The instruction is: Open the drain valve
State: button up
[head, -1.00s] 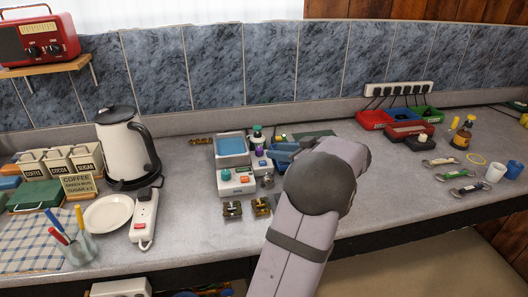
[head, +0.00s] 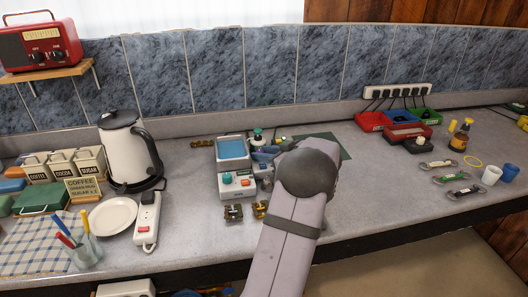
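A small white bench unit (head: 237,185) with a blue-filled basin (head: 232,148) on top stands mid-counter. A teal knob (head: 227,178) and a red control show on its front. I cannot make out for certain which part is the drain valve; the unit's right side is partly covered by my arm. My gripper (head: 264,157) is close to the right side of the unit, mostly hidden behind my own wrist. I cannot tell whether it touches anything or how its fingers stand.
A dark-capped bottle (head: 257,136) stands behind my gripper. A white power strip (head: 146,220), plate (head: 113,215) and kettle (head: 130,150) are left.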

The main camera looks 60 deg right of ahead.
grip_shut()
